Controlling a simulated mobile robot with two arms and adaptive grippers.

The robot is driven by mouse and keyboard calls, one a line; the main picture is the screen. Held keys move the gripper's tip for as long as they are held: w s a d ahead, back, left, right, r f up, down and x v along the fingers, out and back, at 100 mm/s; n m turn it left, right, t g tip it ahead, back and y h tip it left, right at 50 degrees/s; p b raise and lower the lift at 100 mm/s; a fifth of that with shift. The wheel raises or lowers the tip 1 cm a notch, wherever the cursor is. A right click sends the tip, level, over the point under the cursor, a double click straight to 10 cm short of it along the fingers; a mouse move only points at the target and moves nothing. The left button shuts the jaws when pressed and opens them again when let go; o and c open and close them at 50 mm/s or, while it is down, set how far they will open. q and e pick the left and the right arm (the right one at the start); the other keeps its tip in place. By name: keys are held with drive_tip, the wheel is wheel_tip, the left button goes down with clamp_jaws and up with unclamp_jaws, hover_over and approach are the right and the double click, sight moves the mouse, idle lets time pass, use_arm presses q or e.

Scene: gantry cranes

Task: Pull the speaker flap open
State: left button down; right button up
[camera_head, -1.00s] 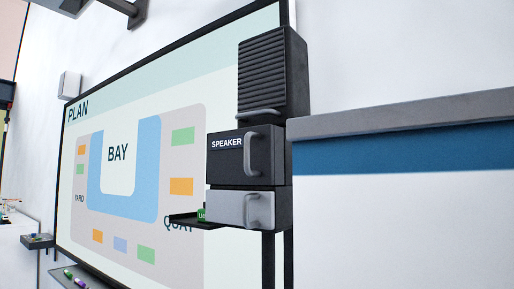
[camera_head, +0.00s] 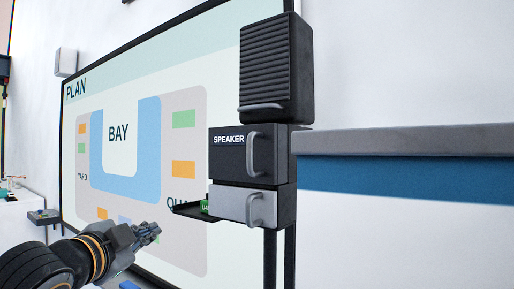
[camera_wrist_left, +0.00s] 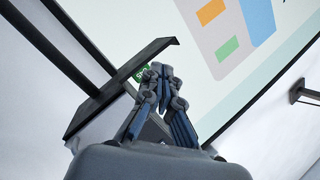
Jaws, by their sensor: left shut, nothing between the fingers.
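The speaker flap (camera_head: 232,165) is a black front panel labelled SPEAKER, with a grey vertical bar handle (camera_head: 253,154) at its right. It appears closed, flush with its box. My left gripper (camera_head: 155,231) is shut and empty, in front of the board, below and left of the flap and apart from it. In the left wrist view my left gripper (camera_wrist_left: 160,72) has its fingertips together, near a dark shelf edge and a green object. I cannot make out the flap in the wrist view. My right gripper is not in view.
A black ribbed box (camera_head: 275,70) sits above the flap, and a light grey drawer front (camera_head: 232,202) with its own handle sits below. A small dark shelf (camera_head: 188,210) with a green item (camera_head: 205,207) juts out left of it. A grey-topped ledge (camera_head: 400,140) lies to the right.

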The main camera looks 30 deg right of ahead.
use_arm(q)
drive_tip(key=s+d+r+m+g+h+p, duration=0.1)
drive_tip(key=s+d+r+m, duration=0.15)
drive_tip(key=s+r, duration=0.4)
drive_tip(key=s+d+r+m+h+p, duration=0.1)
drive_tip(key=s+d+r+m, duration=0.15)
drive_tip(key=s+r, duration=0.35)
drive_tip(key=m+g, duration=0.1)
drive_tip(key=m, duration=0.4)
approach(266, 160)
drive_tip(key=shift+h, duration=0.3)
drive_tip(key=p+x, duration=0.4)
drive_tip(key=p, duration=0.1)
drive_tip(key=shift+d, duration=0.15)
drive_tip(key=shift+w+d+f, duration=0.1)
drive_tip(key=shift+w+d, duration=0.25)
drive_tip(key=shift+a, duration=0.1)
